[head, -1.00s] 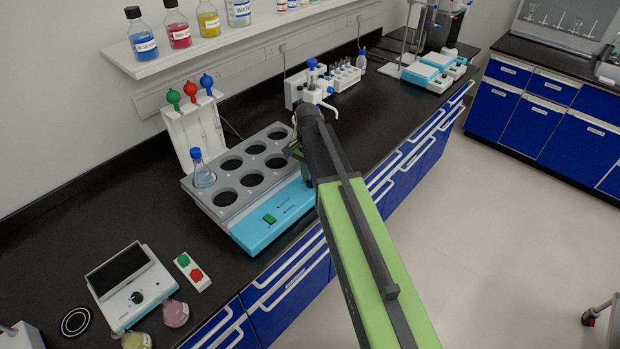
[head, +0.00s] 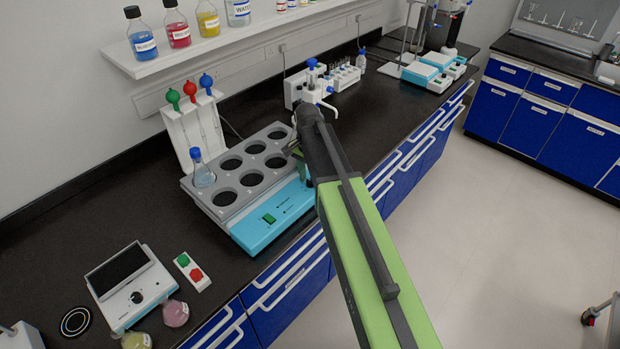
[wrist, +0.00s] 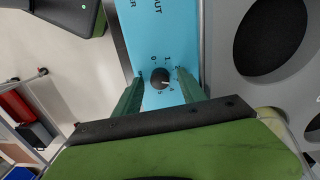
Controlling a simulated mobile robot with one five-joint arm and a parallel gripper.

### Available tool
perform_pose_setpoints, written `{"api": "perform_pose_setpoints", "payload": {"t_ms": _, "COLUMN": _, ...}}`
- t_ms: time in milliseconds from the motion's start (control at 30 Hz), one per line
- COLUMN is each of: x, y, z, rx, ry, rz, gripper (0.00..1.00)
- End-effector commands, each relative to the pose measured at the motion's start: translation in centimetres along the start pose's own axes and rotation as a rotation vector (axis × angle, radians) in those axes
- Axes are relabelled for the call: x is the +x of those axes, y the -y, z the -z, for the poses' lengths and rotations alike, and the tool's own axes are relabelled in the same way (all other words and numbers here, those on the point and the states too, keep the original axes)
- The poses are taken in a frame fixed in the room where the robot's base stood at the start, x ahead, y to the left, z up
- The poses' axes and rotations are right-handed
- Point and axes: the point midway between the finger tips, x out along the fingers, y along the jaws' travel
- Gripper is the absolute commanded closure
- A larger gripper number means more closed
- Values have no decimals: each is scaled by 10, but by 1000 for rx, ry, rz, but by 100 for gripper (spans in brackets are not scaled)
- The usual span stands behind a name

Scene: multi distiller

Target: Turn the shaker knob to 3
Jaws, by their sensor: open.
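The shaker (head: 262,232) is a light-blue box with a grey top of round black wells, standing at the counter's front edge. In the wrist view its blue front panel (wrist: 185,30) carries a small black knob (wrist: 160,77) with printed digits around it. A pale mark on the knob points toward the lower right of that picture; I cannot read its setting for certain. My gripper (wrist: 160,80) is open, its green fingers on either side of the knob with gaps visible.
A blue-capped flask (head: 203,175) stands in one shaker well. Behind is a white rack (head: 190,133) with coloured-topped tools. A white dispenser unit (head: 300,90) stands just beyond my gripper. A hotplate (head: 130,285) and a button box (head: 192,272) are at the lower left.

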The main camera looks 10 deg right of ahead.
Motion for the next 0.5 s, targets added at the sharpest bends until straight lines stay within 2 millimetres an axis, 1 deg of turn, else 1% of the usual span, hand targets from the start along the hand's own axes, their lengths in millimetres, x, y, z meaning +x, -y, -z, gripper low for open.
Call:
{"api": "perform_pose_setpoints", "payload": {"t_ms": 133, "x": -6, "y": 0, "z": 0, "rx": 0, "ry": 0, "rz": 0, "gripper": 52}}
{"api": "perform_pose_setpoints", "payload": {"t_ms": 267, "x": -23, "y": 0, "z": 0, "rx": 0, "ry": -1, "rz": 1, "gripper": 52}}
{"api": "perform_pose_setpoints", "payload": {"t_ms": 367, "x": -42, "y": 0, "z": 0, "rx": 0, "ry": -1, "rz": 1, "gripper": 52}}
{"api": "perform_pose_setpoints", "payload": {"t_ms": 500, "x": -74, "y": 0, "z": 0, "rx": -1, "ry": 0, "rz": 0, "gripper": 52}}
